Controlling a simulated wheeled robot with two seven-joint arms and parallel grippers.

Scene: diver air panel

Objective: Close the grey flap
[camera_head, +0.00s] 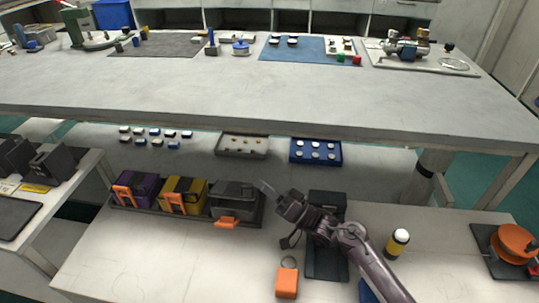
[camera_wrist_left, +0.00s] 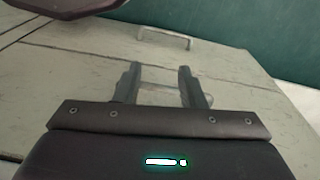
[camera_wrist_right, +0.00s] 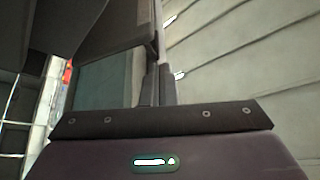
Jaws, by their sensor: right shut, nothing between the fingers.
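The grey box (camera_head: 235,200) stands at the right end of a dark tray, beside a yellow box (camera_head: 184,196) and a purple box (camera_head: 136,190). Its orange latch (camera_head: 227,224) sticks out low at the front, lower than on the other two. I cannot tell the exact angle of its grey flap. My right gripper (camera_head: 272,190) is shut and empty just right of the grey box. In the right wrist view a dark panel with a glassy pane (camera_wrist_right: 108,80) stands close beside its fingers (camera_wrist_right: 156,88). My left gripper (camera_wrist_left: 157,85) is open and empty, outside the head view.
Above the lower bench is a long grey table (camera_head: 250,95). The bench front left is clear.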

